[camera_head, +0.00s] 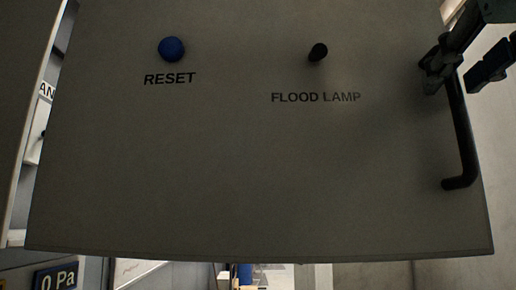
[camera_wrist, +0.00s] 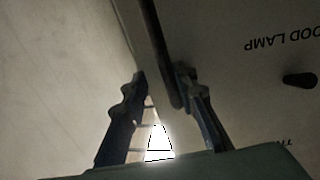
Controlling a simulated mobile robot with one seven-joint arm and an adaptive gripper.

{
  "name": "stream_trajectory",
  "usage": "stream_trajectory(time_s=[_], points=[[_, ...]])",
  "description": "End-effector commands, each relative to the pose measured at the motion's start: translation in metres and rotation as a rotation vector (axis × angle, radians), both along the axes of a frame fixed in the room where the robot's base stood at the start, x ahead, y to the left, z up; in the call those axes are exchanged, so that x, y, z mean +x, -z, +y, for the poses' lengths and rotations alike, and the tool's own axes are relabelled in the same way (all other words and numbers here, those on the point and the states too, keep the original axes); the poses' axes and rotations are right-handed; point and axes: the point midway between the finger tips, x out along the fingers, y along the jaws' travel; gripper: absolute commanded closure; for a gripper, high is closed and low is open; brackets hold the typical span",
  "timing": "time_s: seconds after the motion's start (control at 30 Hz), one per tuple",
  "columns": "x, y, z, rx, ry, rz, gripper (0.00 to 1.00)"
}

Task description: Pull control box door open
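The control box door (camera_head: 240,160) is a grey panel filling most of the head view. Whether it stands ajar is unclear. Its black bar handle (camera_head: 463,135) runs down the right edge, and its upper part is hidden behind my gripper (camera_head: 464,68). In the wrist view, the handle (camera_wrist: 158,50) passes between the two fingers of my gripper (camera_wrist: 161,78). It lies close to the right finger, with a gap to the left finger. The fingers are apart and not closed on the handle. Contact with the right finger cannot be told.
A blue RESET button (camera_head: 171,49) and a black FLOOD LAMP knob (camera_head: 318,52) stick out from the door. A pale wall (camera_head: 497,170) stands to the right of the handle. A dark display reading 0 Pa (camera_head: 56,278) shows at lower left.

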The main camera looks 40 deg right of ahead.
Motion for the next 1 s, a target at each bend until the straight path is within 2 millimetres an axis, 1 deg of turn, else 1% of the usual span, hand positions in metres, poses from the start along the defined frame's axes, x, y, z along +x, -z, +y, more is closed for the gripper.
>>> stream_trajectory(time_s=[0.03,0.43,0.57,0.8,1.0], points=[[0.015,0.001,0.009,-0.008,0.033,0.047,0.73],[0.012,0.001,0.011,-0.01,0.032,0.045,0.73],[0.002,0.001,0.022,-0.008,0.03,0.038,0.73],[-0.023,0.001,0.049,-0.003,0.022,0.024,0.73],[-0.037,0.002,0.065,0.001,0.016,0.014,0.73]])
